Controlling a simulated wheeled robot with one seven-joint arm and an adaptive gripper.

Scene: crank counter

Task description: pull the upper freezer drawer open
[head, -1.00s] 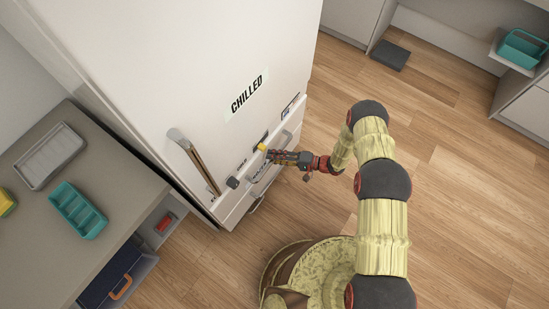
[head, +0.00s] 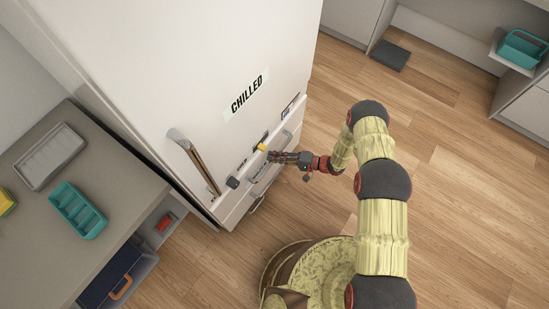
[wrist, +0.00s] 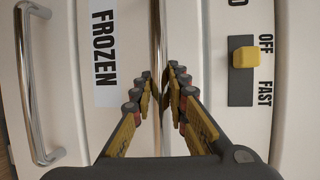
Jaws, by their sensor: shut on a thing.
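The white fridge-freezer (head: 190,60) stands upright, with the freezer drawers low on its front. The upper freezer drawer's metal bar handle shows in the wrist view (wrist: 157,25) as an upright bar beside the FROZEN label (wrist: 104,60). My gripper (wrist: 161,90) has its fingers on either side of this bar and is shut on it. In the head view my gripper (head: 274,157) is at the drawer front, and its fingers hide part of the handle. I cannot tell any gap at the drawer. A second bar handle (wrist: 35,90) is at the left in the wrist view.
A yellow switch (wrist: 245,57) marked OFF and FAST sits right of my fingers. The long fridge door handle (head: 195,162) is at the left. A counter (head: 120,180) with a teal tray (head: 78,210) adjoins the fridge. The wooden floor (head: 450,190) is open at right.

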